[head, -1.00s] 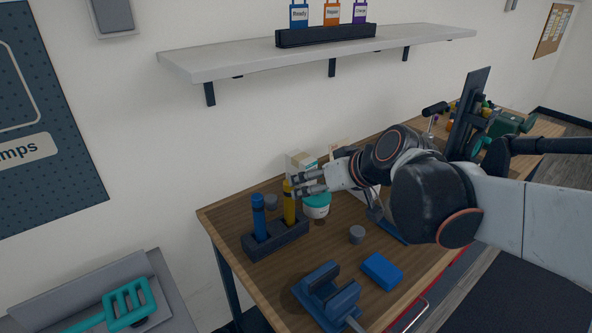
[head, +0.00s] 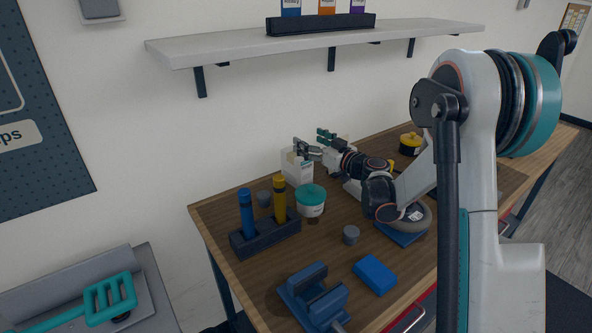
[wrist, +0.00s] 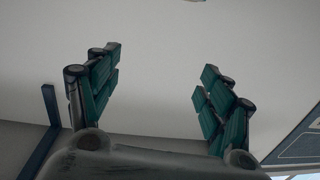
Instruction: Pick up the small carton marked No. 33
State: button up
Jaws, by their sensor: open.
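A small white carton (head: 297,168) stands upright near the back of the wooden workbench, behind a teal-lidded tub. Its marking is too small to read. Another pale box (head: 337,153) is partly hidden behind my gripper. My gripper (head: 315,142) is just above and to the right of the white carton in the head view, with its fingers spread and nothing between them. In the wrist view my gripper (wrist: 155,95) shows its two teal-padded fingers wide apart against a bare wall, with no carton in sight.
The tub (head: 311,201) is in front of the carton. Left of it, a dark holder (head: 266,238) bears a blue and a yellow cylinder. A grey cylinder (head: 351,235), a blue block (head: 375,275) and a blue vise (head: 314,297) are nearer. A shelf (head: 310,46) hangs above.

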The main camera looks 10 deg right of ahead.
jog(key=b, duration=0.3)
send_near(297, 155)
jog(key=w, duration=0.3)
jog(key=w+a+f, duration=0.1)
jog(key=shift+w+a+f, duration=0.1)
jog(key=shift+w+f, duration=0.05)
jog(key=shift+w, duration=0.1)
jog(key=shift+b+x, duration=1.2)
jog(key=shift+x, duration=2.2)
jog(key=shift+r, duration=0.2)
jog(key=c, duration=1.7)
